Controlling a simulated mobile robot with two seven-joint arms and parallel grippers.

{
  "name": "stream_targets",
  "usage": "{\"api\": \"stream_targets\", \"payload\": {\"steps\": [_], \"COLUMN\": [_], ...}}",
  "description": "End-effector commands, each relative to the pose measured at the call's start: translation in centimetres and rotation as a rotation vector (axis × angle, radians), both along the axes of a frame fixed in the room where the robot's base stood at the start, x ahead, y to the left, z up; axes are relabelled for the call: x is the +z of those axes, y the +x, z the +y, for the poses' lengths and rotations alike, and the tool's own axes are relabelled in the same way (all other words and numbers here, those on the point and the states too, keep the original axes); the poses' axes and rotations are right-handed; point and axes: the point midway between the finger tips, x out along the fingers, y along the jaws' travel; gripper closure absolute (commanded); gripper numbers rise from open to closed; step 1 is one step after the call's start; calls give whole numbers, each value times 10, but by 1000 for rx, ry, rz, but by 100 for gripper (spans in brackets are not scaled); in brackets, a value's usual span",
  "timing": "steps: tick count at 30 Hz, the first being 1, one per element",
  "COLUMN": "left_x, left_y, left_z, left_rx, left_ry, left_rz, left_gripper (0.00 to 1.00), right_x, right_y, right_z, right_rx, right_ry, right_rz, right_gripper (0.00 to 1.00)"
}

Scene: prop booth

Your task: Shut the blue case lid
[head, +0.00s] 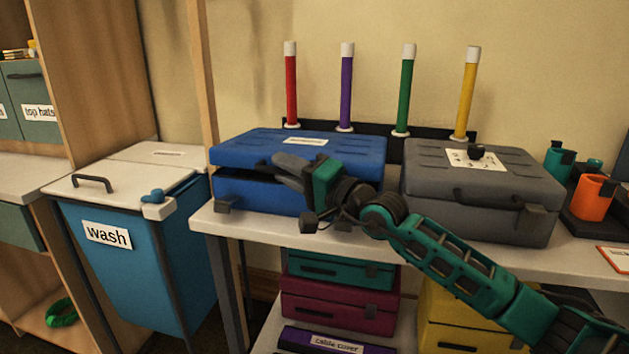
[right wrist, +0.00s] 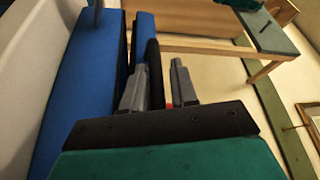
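The blue case (head: 345,149) stands on the white table. Its lid is raised a little, with a dark gap along the front. The case also shows in the right wrist view (right wrist: 85,85), with the dark gap and the lid's edge near the fingers. My right gripper (head: 277,163) is at the front of the case, level with the lid's edge, and hides part of it. In the right wrist view its two grey fingers (right wrist: 160,68) are apart. A dark curved part shows between them; I cannot tell whether they touch it. My left gripper is not in view.
A grey case (head: 480,215) stands close to the right of the blue one. Coloured posts on a black rack (head: 380,137) rise behind. A blue "wash" bin (head: 135,270) stands left of the table (head: 262,228). An orange cup (head: 592,197) is at the right.

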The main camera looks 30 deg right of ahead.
Motion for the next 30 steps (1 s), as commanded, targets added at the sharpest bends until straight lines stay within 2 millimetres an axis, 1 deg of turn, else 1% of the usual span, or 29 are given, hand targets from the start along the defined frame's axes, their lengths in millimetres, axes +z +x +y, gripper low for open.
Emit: {"api": "stream_targets", "payload": {"steps": [9,18,24,30], "left_x": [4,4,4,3], "left_y": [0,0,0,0], "left_z": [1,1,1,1], "left_rx": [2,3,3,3], "left_ry": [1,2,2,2], "left_rz": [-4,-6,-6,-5], "left_gripper": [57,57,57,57], "right_x": [-7,-13,-16,-16], "right_y": [-46,-84,-99,-105], "right_z": [-24,-44,-52,-55], "right_rx": [1,2,0,1], "right_ry": [-3,-4,-1,0], "right_rz": [-1,2,2,-1], "right_gripper": [75,75,75,75]}}
